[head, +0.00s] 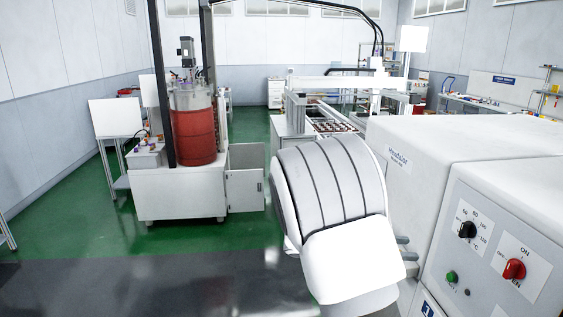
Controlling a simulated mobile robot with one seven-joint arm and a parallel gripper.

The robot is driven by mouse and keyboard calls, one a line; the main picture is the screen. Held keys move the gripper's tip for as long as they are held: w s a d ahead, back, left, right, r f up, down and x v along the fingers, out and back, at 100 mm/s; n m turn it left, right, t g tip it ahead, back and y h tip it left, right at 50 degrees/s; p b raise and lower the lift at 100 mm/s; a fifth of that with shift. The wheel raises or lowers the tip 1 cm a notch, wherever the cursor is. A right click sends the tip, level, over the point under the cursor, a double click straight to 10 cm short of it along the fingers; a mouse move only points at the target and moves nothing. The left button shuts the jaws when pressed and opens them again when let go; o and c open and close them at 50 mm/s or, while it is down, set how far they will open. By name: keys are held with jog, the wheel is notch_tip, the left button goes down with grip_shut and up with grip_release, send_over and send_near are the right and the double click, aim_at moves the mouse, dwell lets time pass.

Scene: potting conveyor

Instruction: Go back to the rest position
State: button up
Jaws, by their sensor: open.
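My own white arm, with dark seam lines, fills the middle of the head view. It is bent and stands close to the camera, left of a white cabinet. My gripper is not in view; the arm or the picture edge hides it.
The white cabinet (430,185) with a control panel (490,245) is close at right. A red drum (194,135) stands on a white machine base (180,192) at left, its door open. A conveyor line (330,122) lies behind my arm. Green floor (75,215) is clear at left.

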jog(key=s+m+g+y, duration=0.1)
jog(key=s+m+y, duration=0.4)
jog(key=s, duration=0.2)
jog(key=s+a+r+m+t+y, duration=0.2)
jog(key=s+a+m+t+y, duration=0.1)
jog(key=s+a+m+y, duration=0.2)
jog(key=s+a+r+m+t+y, duration=0.3)
jog(key=s+a+m+y, duration=0.3)
jog(key=s+a, duration=0.3)
jog(key=shift+s+a+m+t, duration=0.3)
jog(key=shift+s+a, duration=0.05)
jog(key=shift+s, duration=0.3)
jog(key=shift+d, duration=0.15)
